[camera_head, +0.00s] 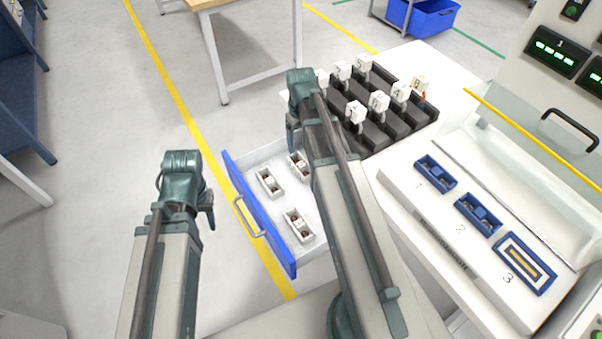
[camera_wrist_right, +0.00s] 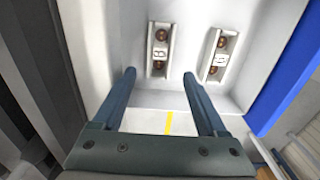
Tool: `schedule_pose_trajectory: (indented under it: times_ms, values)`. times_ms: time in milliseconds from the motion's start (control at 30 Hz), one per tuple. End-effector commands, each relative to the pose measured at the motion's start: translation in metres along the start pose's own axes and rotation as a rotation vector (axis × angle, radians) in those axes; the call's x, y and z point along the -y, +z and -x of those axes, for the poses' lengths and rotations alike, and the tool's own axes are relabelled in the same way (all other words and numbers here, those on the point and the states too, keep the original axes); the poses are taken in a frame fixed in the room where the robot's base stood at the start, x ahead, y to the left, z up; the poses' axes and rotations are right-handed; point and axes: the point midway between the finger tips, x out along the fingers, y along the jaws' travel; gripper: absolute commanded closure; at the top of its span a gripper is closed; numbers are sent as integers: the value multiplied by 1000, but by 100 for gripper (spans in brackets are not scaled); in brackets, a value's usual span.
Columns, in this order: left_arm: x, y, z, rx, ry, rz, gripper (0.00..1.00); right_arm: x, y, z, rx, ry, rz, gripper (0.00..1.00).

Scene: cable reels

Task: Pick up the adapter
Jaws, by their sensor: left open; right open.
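Small white adapters with brown round contacts lie in the open drawer (camera_head: 275,212). In the head view one adapter (camera_head: 269,182) is at the left, another (camera_head: 299,225) nearer the front, and a third (camera_head: 297,163) partly hidden by my right arm. The right wrist view shows one adapter lettered B (camera_wrist_right: 160,50) and another adapter (camera_wrist_right: 220,56) whose letter is unclear. My right gripper (camera_wrist_right: 159,76) is open and empty, its fingertips pointing towards the B adapter with nothing between them. My left gripper (camera_head: 206,206) is left of the drawer, mostly hidden by its arm, and holds nothing visible.
The drawer's blue front (camera_head: 258,215) stands out over the floor. Several white numbered blocks stand in a black rack (camera_head: 395,125) behind my right arm. A white panel (camera_head: 450,215) with blue sockets numbered 1 to 3 is at the right.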

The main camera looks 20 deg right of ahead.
Motion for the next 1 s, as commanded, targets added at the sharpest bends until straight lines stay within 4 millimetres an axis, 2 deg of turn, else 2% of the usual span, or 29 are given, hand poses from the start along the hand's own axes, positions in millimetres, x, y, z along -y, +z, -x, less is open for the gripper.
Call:
schedule_pose_trajectory:
  times_ms: [33, 200, 633, 1000]
  values:
    - [-1, -1, -15, 0, 0, 0, 55, 0, 0, -15, 0, 0, 0, 25]
    - [-3, -2, -36, 0, 0, 0, 55, 0, 0, -36, 0, 0, 0, 25]
    - [-4, -3, -46, 0, 0, 0, 55, 0, 0, -46, 0, 0, 0, 25]
    - [-9, -5, -92, 0, 0, -1, 55, 0, 0, -93, 0, 0, 0, 25]
